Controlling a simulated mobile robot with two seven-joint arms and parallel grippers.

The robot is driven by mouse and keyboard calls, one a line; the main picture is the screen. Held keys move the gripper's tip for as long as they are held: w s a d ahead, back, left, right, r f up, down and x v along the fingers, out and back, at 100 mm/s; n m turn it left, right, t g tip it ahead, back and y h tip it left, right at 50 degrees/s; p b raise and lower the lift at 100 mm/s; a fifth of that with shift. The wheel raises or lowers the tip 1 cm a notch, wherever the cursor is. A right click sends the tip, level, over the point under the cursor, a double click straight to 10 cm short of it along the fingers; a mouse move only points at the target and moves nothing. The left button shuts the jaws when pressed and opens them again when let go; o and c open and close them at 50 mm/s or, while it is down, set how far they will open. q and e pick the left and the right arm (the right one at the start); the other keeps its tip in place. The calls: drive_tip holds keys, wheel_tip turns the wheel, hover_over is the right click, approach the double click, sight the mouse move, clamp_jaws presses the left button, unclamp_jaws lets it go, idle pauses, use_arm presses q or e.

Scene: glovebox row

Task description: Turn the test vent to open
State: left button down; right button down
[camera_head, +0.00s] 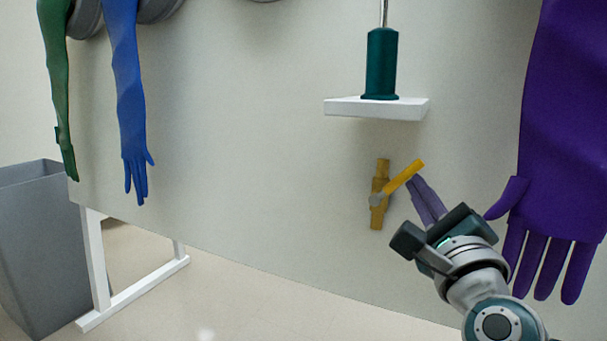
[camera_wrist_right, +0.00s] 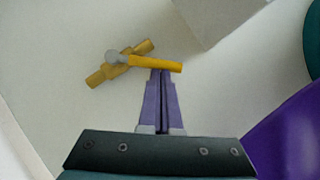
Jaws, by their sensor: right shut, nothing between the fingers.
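The test vent (camera_head: 379,213) is a brass valve on the pale panel below a small white shelf, with its body upright. Its yellow handle (camera_head: 404,176) slants up and to the right from a grey pivot, at an angle to the body. In the right wrist view the vent body (camera_wrist_right: 98,80) and the yellow handle (camera_wrist_right: 157,65) also show. My right gripper (camera_head: 418,184) is shut and empty. Its purple fingertips (camera_wrist_right: 161,73) are at the handle's outer half, seemingly touching its lower side. My left gripper is not in view.
The white shelf (camera_head: 376,108) above the vent carries a dark green cylinder (camera_head: 381,65) with a metal rod. A large purple glove (camera_head: 567,130) hangs close right of my right gripper. Green (camera_head: 55,80) and blue (camera_head: 128,90) gloves hang far left, near a grey bin (camera_head: 35,240).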

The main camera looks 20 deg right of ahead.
drive_tip(key=w+r+n+y+p, duration=0.1)
drive_tip(key=n+p, duration=0.1)
drive_tip(key=p, duration=0.1)
drive_tip(key=w+a+r+n+g+y+p, duration=0.1)
drive_tip(key=n+p, duration=0.1)
drive_tip(key=p, duration=0.2)
drive_tip(key=w+r+n+g+y+p, duration=0.1)
drive_tip(key=n+p, duration=0.2)
drive_tip(key=p, duration=0.1)
drive_tip(key=shift+a+r, duration=0.3)
drive_tip(key=shift+a, duration=0.05)
